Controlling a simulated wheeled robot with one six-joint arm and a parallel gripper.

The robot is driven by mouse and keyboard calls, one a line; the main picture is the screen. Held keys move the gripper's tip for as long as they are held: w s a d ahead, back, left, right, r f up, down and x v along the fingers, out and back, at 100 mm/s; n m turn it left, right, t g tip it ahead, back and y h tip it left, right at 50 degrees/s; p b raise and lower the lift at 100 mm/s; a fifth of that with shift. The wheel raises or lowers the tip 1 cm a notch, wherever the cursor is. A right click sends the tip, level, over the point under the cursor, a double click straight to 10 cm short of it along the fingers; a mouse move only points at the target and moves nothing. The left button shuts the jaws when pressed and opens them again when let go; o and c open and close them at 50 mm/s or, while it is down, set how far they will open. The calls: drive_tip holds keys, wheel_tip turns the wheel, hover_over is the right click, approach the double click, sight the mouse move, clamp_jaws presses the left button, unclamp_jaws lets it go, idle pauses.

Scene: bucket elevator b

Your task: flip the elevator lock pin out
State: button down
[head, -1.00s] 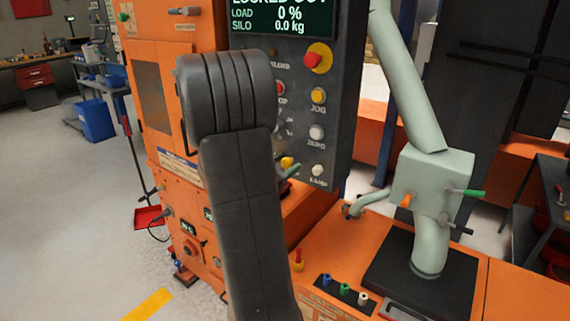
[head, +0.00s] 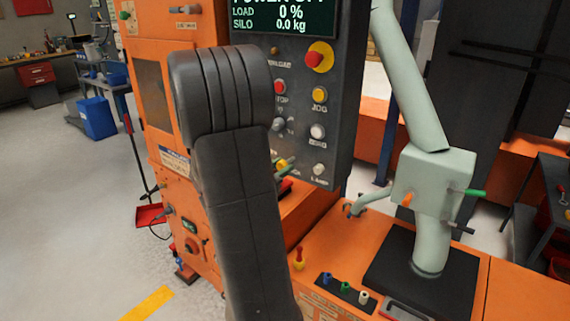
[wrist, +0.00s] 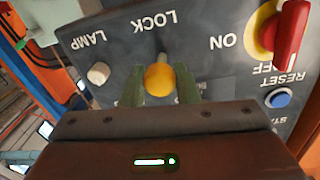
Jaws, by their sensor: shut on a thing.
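The lock pin has a yellow ball knob on a short metal stem (wrist: 158,77) and sits below the upside-down LOCK label in the wrist view. My gripper (wrist: 160,88) has its greenish fingers on either side of the knob, shut on it. In the head view the yellow knob (head: 281,163) shows small at the lower part of the dark control panel (head: 342,120), by my fingertips. My dark arm hides part of the panel there. The panel's display (head: 285,18) reads what looks like POWER OFF, its top line cut off.
Close to the pin are a white LAMP knob (wrist: 98,73), a blue RESET button (wrist: 279,97) and a red switch handle on yellow (wrist: 290,32). A pale green post with a box (head: 432,178) stands right of the panel. Open floor lies at left.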

drive_tip(key=shift+s+f, duration=0.1)
drive_tip(key=c, duration=1.1)
unclamp_jaws()
drive_tip(key=shift+a, duration=0.1)
drive_tip(key=shift+s+a, duration=0.1)
drive_tip(key=shift+s, duration=0.05)
drive_tip(key=b+v, duration=0.1)
drive_tip(key=v, duration=1.2)
drive_tip(key=shift+s, duration=0.25)
drive_tip(key=p+x, duration=0.1)
drive_tip(key=x, duration=1.3)
drive_tip(key=shift+w, duration=0.35)
drive_tip(key=shift+s, duration=0.1)
